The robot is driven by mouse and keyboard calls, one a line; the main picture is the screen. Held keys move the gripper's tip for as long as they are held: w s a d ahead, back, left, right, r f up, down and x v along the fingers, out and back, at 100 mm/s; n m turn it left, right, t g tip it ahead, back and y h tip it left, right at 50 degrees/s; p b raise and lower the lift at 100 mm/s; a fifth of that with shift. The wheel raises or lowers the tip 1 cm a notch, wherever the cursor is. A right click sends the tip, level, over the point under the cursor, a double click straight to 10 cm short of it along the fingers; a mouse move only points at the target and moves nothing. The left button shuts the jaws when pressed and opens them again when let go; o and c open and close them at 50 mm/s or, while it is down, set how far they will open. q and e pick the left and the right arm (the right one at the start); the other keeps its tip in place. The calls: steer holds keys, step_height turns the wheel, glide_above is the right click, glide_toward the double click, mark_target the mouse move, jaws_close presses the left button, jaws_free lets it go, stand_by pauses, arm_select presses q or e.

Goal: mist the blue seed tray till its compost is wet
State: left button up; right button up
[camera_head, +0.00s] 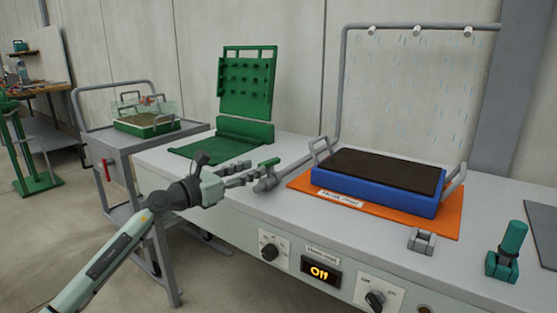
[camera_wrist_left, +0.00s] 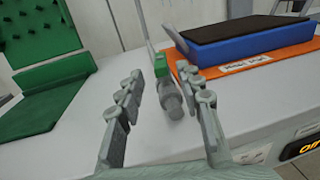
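The blue seed tray (camera_head: 375,193) lies flat on an orange mat (camera_head: 450,218) on the bench, filled with very dark compost (camera_head: 385,170). Pale drops fall from the nozzles (camera_head: 416,31) of the grey overhead pipe (camera_head: 343,85) behind and above it. A grey valve (camera_head: 266,184) with a green lever (camera_head: 268,164) sits left of the mat; it also shows in the left wrist view (camera_wrist_left: 170,98). My left gripper (camera_head: 247,174) is open and empty, its fingers pointing at the valve, which appears between and beyond them in the wrist view. My right gripper is out of view.
A green hinged press (camera_head: 245,85) stands back left. A cart (camera_head: 125,145) holds another tray. A green-handled item (camera_head: 507,250) stands at the right.

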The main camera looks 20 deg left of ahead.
mark_target(269, 161)
arm_select(q)
steer(key=x, duration=0.7)
jaws_close()
